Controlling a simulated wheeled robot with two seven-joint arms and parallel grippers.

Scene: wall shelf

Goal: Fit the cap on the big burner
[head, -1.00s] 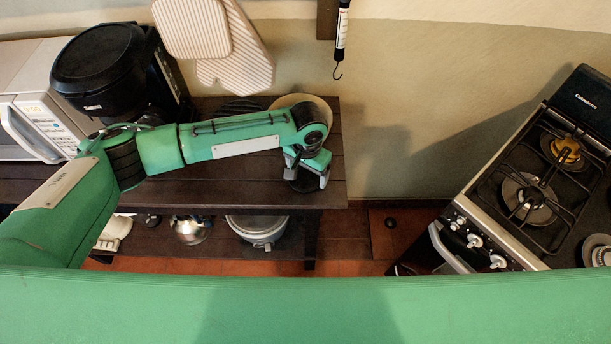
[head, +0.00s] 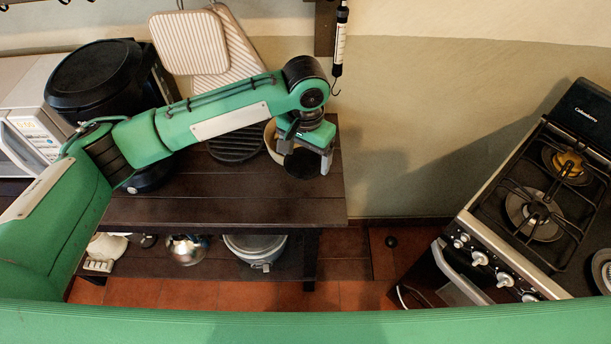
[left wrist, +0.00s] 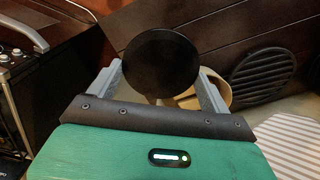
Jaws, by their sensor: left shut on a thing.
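A round black cap (left wrist: 161,62) sits between the two grey fingers of my left gripper (left wrist: 160,80) in the left wrist view. In the head view the gripper (head: 304,158) is shut on this dark cap (head: 302,164), above the right end of the dark wooden table. The stove (head: 540,205) stands at the right. It has a burner with a wide grey ring (head: 538,214) and a burner with a brass-coloured middle (head: 567,165), both under black grates. Another burner (head: 603,270) is cut off at the right edge. My right gripper is not in view.
The table (head: 240,208) has a bare front. A ribbed black trivet (head: 236,148) and a pale bowl (head: 271,140) lie behind. A black appliance (head: 105,80) stands left. A hook scale (head: 339,45) hangs on the wall. Floor separates table and stove.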

